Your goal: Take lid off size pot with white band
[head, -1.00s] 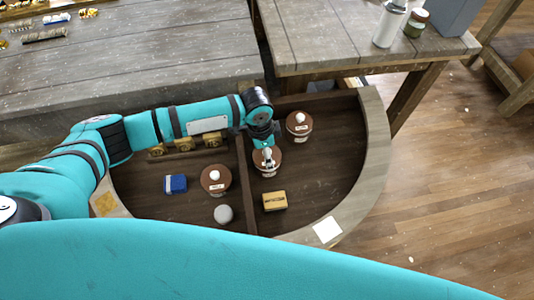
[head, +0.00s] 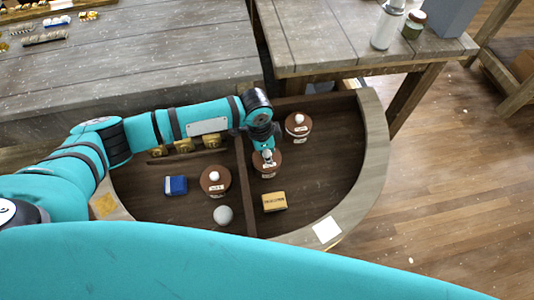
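Three round pots with brown lids and pale knobs stand in the half-round wooden console. One pot (head: 215,181) is in the left compartment. A middle pot (head: 268,170) stands just right of the divider, and a third pot (head: 298,127) stands behind it to the right. Each shows a small white label; I cannot make out which has a white band. My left gripper (head: 267,155) points down over the middle pot at its knob. It is too small and covered to tell whether the fingers are open or closed on the knob. My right gripper is not in view.
The console's pale curved rim (head: 376,150) and its divider (head: 247,190) bound the space. A blue box (head: 175,185), a pale ball (head: 223,215) and a yellow box (head: 274,201) lie inside. Gold pieces (head: 183,146) sit under my arm. Grey wooden tables (head: 130,60) stand behind.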

